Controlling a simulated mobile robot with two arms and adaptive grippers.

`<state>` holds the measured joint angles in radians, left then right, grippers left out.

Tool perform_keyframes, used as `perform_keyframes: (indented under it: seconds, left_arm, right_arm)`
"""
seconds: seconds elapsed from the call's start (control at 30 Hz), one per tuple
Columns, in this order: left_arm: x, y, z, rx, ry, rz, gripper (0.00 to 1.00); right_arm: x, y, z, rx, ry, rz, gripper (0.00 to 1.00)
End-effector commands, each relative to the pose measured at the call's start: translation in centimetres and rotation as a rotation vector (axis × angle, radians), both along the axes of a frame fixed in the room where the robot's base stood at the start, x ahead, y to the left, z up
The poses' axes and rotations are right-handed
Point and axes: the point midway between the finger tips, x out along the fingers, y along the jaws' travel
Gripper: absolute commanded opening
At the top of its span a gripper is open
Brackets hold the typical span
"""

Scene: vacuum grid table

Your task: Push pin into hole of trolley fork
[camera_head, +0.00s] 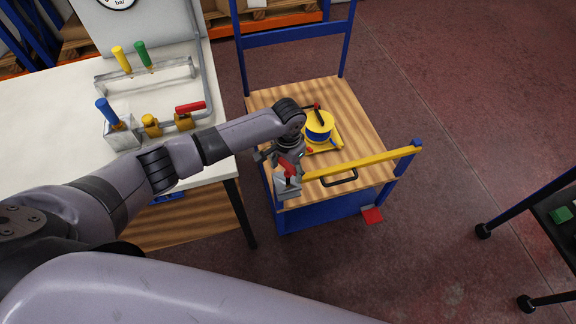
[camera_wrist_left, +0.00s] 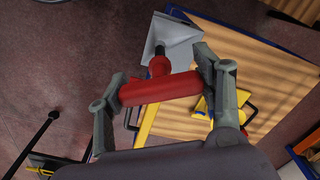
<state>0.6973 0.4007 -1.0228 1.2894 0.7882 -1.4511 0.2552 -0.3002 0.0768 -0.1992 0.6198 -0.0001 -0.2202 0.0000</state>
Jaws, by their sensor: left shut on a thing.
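My left gripper (camera_head: 281,160) is over the near left corner of the trolley (camera_head: 360,118). In the left wrist view, my left gripper (camera_wrist_left: 162,82) is shut on the red crossbar handle of the pin (camera_head: 288,169). The pin's red handle (camera_wrist_left: 150,91) lies between both fingers, and its dark narrow end points toward the grey trolley fork (camera_wrist_left: 178,36). The fork (camera_head: 288,188) sits at the end of the yellow bar (camera_head: 365,163). The hole and the pin's tip are hidden, so I cannot tell whether the pin is in the hole. My right gripper is out of view.
A yellow and blue round device (camera_head: 319,126) stands on the trolley's wooden top. The white table (camera_head: 60,110) at left carries upright tools and a block with a red lever (camera_head: 190,107). Open floor (camera_head: 440,220) lies to the right.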

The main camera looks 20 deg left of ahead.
Motion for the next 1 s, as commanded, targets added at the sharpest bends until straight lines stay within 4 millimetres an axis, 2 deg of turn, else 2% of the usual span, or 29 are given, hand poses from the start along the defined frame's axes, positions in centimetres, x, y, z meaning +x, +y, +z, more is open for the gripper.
perform_keyframes:
  seconds: [1.0]
  left_arm:
    - [0.01,0.02,-0.44,-0.001,0.0,0.001,0.33]
  right_arm:
    - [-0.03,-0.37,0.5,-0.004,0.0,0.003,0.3]
